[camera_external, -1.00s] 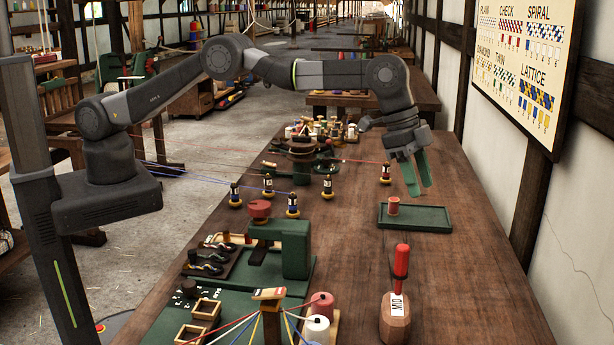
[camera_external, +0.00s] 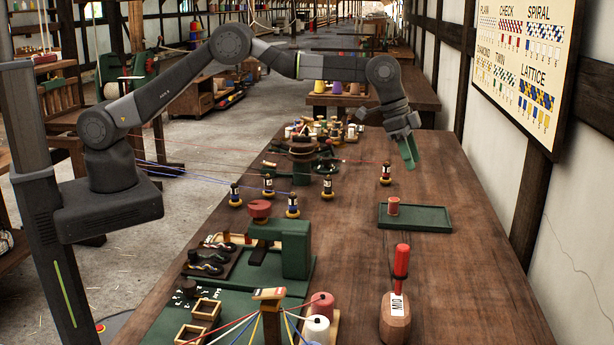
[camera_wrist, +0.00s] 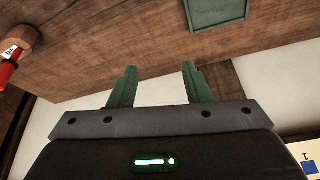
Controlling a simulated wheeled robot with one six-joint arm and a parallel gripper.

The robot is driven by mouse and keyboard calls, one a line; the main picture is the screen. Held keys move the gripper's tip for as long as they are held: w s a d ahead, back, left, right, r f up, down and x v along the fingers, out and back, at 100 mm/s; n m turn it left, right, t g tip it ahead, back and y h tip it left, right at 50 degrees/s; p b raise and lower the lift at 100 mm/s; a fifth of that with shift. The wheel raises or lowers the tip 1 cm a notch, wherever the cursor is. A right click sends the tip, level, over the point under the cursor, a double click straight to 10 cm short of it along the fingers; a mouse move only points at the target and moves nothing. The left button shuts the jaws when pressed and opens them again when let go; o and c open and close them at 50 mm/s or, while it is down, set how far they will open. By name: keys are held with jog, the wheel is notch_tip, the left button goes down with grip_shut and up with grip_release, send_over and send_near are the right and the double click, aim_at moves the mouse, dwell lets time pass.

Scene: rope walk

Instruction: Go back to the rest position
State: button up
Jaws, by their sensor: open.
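My gripper (camera_external: 408,152) is above the right side of the wooden table in the external view, higher than the green tray. In the wrist view my gripper (camera_wrist: 155,85) has its two green fingers apart with nothing between them. A red spool (camera_external: 393,206) stands at the left end of the green tray (camera_external: 428,224). The fingers are clear of the spool and the tray. Part of a green tray (camera_wrist: 205,27) also shows at the top of the wrist view; the spool is not seen there.
Several dark bobbins (camera_external: 268,184) with blue and red strands stand left of the tray. A green stand (camera_external: 295,250) and a wooden block with a red handle (camera_external: 395,318) are nearer. A pattern board (camera_external: 523,62) hangs on the right wall. The table's front right is bare.

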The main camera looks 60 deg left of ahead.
jog(key=w+a+f+n+b, duration=0.1)
jog(key=w+a, duration=0.2)
jog(key=a, duration=0.4)
jog(key=w+a+f+n+b, duration=0.1)
jog(key=w+a, duration=0.3)
jog(key=a, duration=0.4)
jog(key=w+a+f+n+t+y+b, duration=0.1)
jog(key=w+a, duration=0.2)
jog(key=a, duration=0.4)
jog(key=shift+w+a, duration=0.2)
